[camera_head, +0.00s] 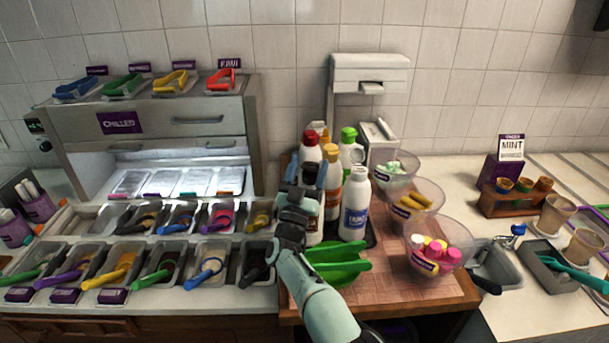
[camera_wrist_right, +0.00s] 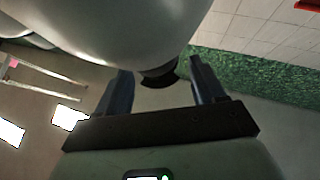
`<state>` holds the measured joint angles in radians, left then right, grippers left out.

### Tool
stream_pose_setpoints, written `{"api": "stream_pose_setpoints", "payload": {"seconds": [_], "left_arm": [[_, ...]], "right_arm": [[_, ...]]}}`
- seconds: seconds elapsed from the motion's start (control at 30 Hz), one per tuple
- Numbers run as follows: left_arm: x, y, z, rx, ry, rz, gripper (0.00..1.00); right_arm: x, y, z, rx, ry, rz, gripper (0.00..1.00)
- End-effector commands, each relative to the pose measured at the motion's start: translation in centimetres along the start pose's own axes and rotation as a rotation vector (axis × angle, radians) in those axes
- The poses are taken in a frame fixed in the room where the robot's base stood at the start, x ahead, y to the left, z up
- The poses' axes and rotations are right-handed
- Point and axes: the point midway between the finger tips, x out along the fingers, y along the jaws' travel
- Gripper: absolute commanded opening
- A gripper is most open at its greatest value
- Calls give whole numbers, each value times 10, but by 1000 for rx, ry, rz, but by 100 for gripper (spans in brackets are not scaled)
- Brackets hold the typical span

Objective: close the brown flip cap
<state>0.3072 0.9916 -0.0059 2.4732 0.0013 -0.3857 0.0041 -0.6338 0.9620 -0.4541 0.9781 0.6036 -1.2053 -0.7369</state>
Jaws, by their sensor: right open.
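Several bottles stand together on a dark tray (camera_head: 371,232). They include a white bottle with a blue label (camera_head: 355,207), an orange-yellow bottle (camera_head: 332,185) with a brownish cap (camera_head: 334,151), a red-capped bottle (camera_head: 310,150) and a green-capped bottle (camera_head: 349,150). My right gripper (camera_head: 304,176) is open in front of the bottles on their left and hides part of them. In the right wrist view a large pale rounded body fills the top, and a dark cap-like piece (camera_wrist_right: 158,76) shows between the open fingers. I cannot tell whether they touch it. My left gripper is not in view.
A green scoop-like piece (camera_head: 335,262) lies right of my forearm on the wooden board (camera_head: 385,290). Clear bowls (camera_head: 438,262) of toppings line the board's right side. Topping bins with coloured scoops (camera_head: 205,275) fill the left. A white dispenser (camera_head: 369,75) stands behind.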

Motion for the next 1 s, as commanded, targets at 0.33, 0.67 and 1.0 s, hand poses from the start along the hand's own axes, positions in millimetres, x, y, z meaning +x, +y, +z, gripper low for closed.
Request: {"api": "stream_pose_setpoints", "payload": {"seconds": [0.33, 0.67, 1.0], "left_arm": [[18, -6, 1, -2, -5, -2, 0], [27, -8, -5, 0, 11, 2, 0], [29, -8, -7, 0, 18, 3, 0]], "right_arm": [[-45, -1, -10, 4, -1, -2, 69], [-103, 0, -52, 3, -1, -3, 69], [-127, 0, -70, 0, 0, 0, 69]]}}
